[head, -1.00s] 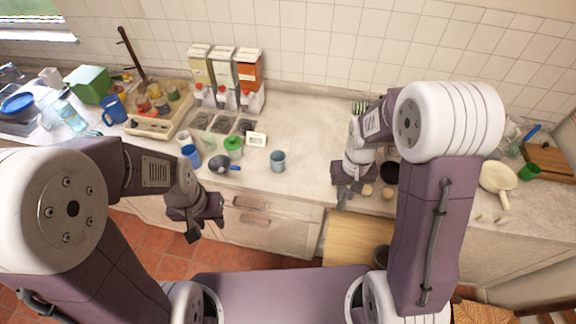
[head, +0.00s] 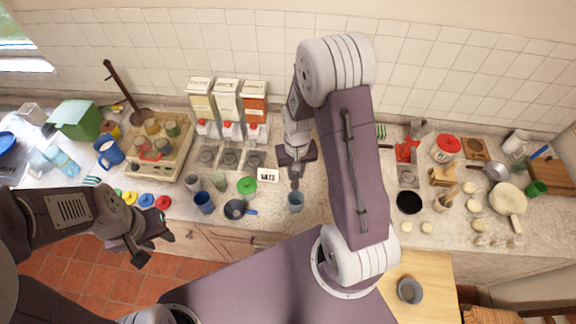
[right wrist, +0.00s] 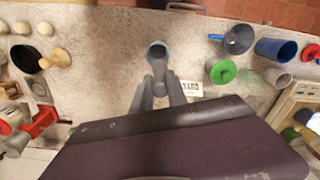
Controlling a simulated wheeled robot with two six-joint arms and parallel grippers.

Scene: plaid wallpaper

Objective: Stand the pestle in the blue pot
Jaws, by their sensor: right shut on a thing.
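The blue pot (head: 296,205), a small grey-blue cup, stands upright near the counter's front edge; its rim shows in the right wrist view (right wrist: 151,47). My right gripper (head: 295,174) is directly above it, pointing down. In the right wrist view my gripper (right wrist: 160,97) is shut on the grey pestle (right wrist: 159,72), whose rounded far end overlaps the pot's mouth. I cannot tell whether the tip is inside the pot or just above it. My left gripper (head: 152,247) is open and empty, low in front of the counter.
A grey bowl (head: 410,291) sits on a lower wooden surface.

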